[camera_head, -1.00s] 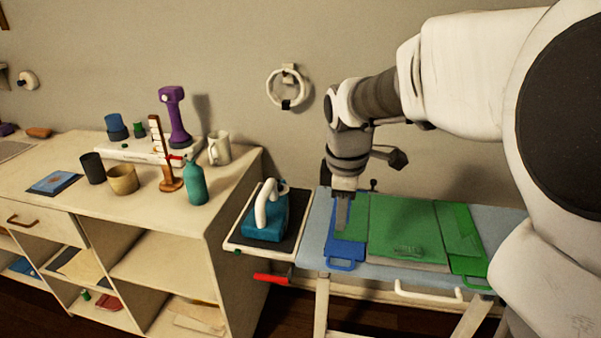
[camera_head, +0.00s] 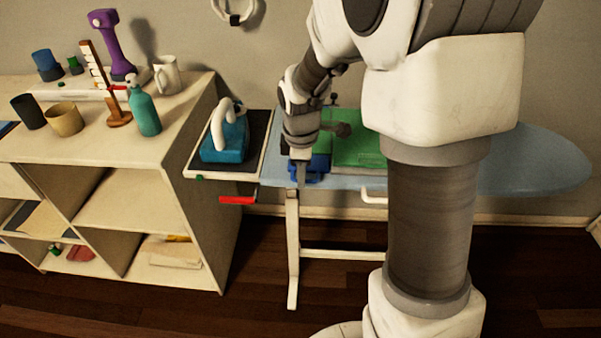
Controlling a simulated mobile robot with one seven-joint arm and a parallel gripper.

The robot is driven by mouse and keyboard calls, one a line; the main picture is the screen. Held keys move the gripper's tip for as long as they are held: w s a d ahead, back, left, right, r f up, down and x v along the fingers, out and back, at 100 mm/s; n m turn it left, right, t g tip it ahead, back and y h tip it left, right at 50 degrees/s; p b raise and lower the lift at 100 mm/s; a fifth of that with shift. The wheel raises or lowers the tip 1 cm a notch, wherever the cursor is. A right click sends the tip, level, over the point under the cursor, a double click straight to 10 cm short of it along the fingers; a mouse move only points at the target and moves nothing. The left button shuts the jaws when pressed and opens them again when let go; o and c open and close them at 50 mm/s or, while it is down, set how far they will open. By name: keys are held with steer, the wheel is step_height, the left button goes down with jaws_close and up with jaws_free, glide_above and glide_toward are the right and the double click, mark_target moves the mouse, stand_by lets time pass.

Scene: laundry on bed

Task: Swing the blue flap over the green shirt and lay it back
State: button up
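The blue flap (camera_head: 321,164) lies flat at the left part of the light blue ironing board (camera_head: 535,160). Its front handle is partly behind my gripper (camera_head: 301,182). The green shirt (camera_head: 360,152) lies on the board just right of the flap. My arm hides its right part. My gripper points down at the flap's front edge, by its handle. The fingers look like one narrow shape, so I cannot tell whether they are open, shut or touching the handle.
A teal iron (camera_head: 224,142) stands on a dark rest (camera_head: 258,145) at the board's left end. A red handle (camera_head: 238,200) sticks out below. A cream shelf unit (camera_head: 195,130) with a bottle (camera_head: 145,110) and cups stands left. The board's right end is clear.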

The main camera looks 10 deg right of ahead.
steer(key=shift+f, duration=0.1)
jaws_close()
stand_by(1.4)
